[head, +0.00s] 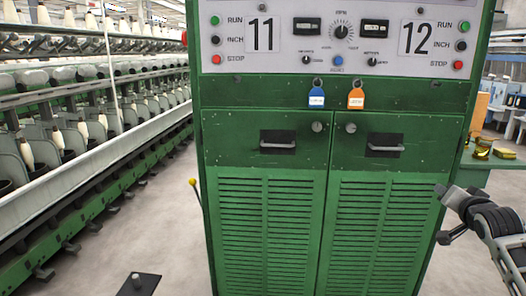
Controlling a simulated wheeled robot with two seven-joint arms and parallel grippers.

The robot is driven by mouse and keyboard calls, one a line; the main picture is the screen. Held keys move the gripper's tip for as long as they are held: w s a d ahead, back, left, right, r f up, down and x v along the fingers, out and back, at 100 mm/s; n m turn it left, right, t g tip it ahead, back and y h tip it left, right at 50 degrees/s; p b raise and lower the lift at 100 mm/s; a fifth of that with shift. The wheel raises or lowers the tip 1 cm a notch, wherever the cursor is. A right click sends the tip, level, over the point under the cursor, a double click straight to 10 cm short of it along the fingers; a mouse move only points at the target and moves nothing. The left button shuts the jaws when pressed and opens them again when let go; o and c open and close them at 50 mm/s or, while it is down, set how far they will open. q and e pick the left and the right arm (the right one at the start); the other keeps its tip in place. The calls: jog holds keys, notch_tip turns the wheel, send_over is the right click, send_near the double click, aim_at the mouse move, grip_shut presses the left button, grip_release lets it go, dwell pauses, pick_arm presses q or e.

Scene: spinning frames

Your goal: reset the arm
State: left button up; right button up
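My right arm comes in from the lower right edge, in front of the right side of the green cabinet (265,230). Its gripper (442,214) points left, with two fingertips apart and nothing seen between them. It looks clear of the cabinet's door handles, though the exact gap to the cabinet cannot be told. My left arm and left gripper are not in view.
The cabinet's control panel (285,52) has buttons and dials. A blue tag (316,99) and an orange tag (356,98) hang below it. A spinning frame (100,130) runs along the left. A green side table (490,162) stands right. Pale floor (150,225) lies between.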

jog(key=d+r+n+t+h, duration=0.2)
jog(key=d+r+n, duration=0.2)
jog(key=n, duration=0.7)
jog(key=s+a+f+n+g+y, duration=0.1)
jog(key=s+a+f+y, duration=0.1)
jog(key=s+a+f, duration=0.4)
jog(key=s+a+f+n+g+y, duration=0.1)
jog(key=s+a+f+y, duration=0.1)
jog(key=a+f, duration=0.65)
jog(key=s+a+f+n+g+y, duration=0.15)
jog(key=s+a+f, duration=0.3)
jog(key=f, duration=0.55)
jog(key=s+a+f+m+g+y, duration=0.1)
jog(key=s+a+f, duration=0.3)
jog(key=s+a, duration=0.4)
jog(key=s+a+f+m+g+y, duration=0.2)
jog(key=s+a+f, duration=0.2)
jog(key=s+a, duration=0.4)
jog(key=s, duration=0.6)
jog(key=shift+s+a+f, duration=0.25)
jog(key=shift+f, duration=0.15)
jog(key=shift+y, duration=0.25)
